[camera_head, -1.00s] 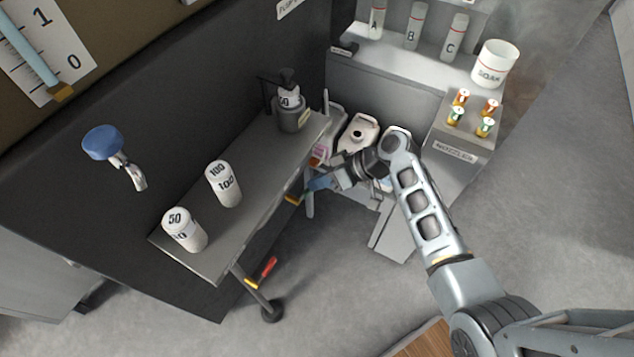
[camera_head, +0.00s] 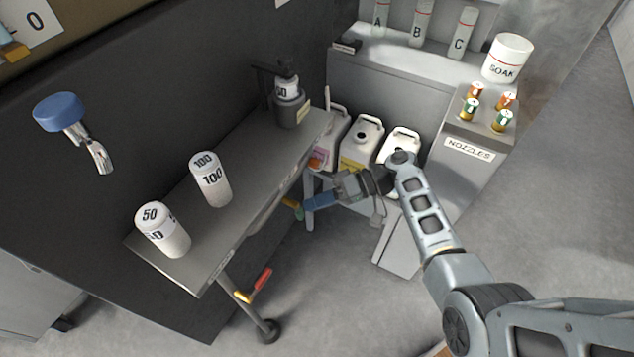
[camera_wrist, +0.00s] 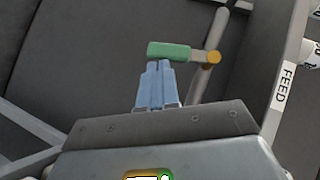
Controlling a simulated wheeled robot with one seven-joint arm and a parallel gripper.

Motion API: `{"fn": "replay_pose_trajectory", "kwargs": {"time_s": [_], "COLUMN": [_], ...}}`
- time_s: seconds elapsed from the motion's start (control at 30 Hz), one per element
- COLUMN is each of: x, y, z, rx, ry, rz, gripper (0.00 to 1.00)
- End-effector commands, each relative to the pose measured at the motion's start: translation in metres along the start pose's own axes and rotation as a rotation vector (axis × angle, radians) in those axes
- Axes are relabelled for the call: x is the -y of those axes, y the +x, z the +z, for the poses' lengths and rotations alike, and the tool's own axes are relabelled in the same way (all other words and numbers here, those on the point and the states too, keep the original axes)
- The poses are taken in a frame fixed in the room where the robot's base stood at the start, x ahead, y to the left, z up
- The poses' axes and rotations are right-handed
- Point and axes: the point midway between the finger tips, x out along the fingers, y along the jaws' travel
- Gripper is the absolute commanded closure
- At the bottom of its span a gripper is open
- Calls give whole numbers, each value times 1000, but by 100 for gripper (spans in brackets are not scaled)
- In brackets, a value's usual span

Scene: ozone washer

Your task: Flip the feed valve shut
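The feed valve has a green lever (camera_wrist: 170,51) with a yellow pivot (camera_wrist: 213,57) at its right end. In the wrist view the lever lies nearly level, across the line of a grey post beside it. A FEED label (camera_wrist: 285,85) is on the panel to the right. My gripper (camera_wrist: 158,66) has its blue fingers together, tips at the lever's lower edge. I cannot tell whether they touch it. In the head view the green lever (camera_head: 289,202) shows under the bench edge, and my gripper (camera_head: 307,204) points at it from the right.
White jugs (camera_head: 361,142) stand behind my wrist. Floor on the right is clear.

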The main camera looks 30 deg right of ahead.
Motion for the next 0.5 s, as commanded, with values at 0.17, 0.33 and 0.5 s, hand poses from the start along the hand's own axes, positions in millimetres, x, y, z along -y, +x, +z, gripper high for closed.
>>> {"fn": "replay_pose_trajectory", "kwargs": {"time_s": [0.17,0.33,0.5], "x": [-3,-4,-4], "y": [6,9,11], "z": [6,9,11], "rx": [1,2,2], "ry": [1,0,0], "rz": [1,1,1], "gripper": [100,100,100]}}
